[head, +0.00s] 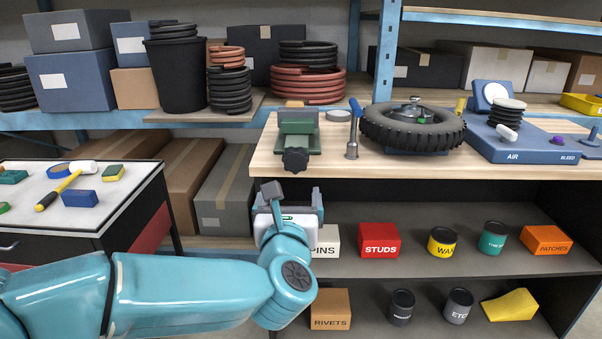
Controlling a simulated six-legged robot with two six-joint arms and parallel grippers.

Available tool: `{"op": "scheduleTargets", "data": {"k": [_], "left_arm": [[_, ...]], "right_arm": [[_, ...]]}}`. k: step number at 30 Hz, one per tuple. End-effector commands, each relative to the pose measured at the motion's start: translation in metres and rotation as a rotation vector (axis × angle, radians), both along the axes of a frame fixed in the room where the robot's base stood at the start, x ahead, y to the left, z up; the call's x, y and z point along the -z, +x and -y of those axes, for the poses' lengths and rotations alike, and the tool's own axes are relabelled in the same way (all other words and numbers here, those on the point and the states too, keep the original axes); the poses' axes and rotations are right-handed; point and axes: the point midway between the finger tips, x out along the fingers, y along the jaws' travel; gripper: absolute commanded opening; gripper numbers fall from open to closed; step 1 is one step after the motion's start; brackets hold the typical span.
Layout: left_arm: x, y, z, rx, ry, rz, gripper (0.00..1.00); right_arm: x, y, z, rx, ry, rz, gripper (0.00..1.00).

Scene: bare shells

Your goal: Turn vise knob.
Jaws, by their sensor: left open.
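The green vise (299,130) stands at the left end of the wooden workbench top. Its dark star-shaped knob (295,159) faces me at the bench's front edge. My left gripper (289,193) is open and empty, just below the knob and in front of the bench edge. It is apart from the knob in the picture; the exact depth between them is hard to tell. My teal left arm comes in from the lower left. My right gripper is out of view.
A tyre (412,128) and a metal post with a blue handle (353,130) stand right of the vise. A blue air unit (520,142) is further right. Shelves below hold a red studs box (379,240) and cans. A tool cart (75,210) stands left.

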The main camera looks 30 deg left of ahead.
Motion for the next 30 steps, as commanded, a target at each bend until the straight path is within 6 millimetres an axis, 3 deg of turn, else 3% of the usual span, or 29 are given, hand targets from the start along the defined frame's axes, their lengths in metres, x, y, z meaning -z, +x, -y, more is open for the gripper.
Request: {"op": "scheduleTargets", "data": {"k": [7, 21, 30], "left_arm": [[0.002, 0.014, -0.006, 0.007, 0.001, 0.007, 0.89], [0.002, 0.108, -0.062, 0.011, 0.0, 0.004, 0.89], [0.002, 0.139, -0.08, 0.013, 0.001, 0.007, 0.89]], "right_arm": [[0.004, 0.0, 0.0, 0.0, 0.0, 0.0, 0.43], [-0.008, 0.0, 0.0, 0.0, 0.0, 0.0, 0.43], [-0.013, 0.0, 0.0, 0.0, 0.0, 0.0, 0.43]]}}
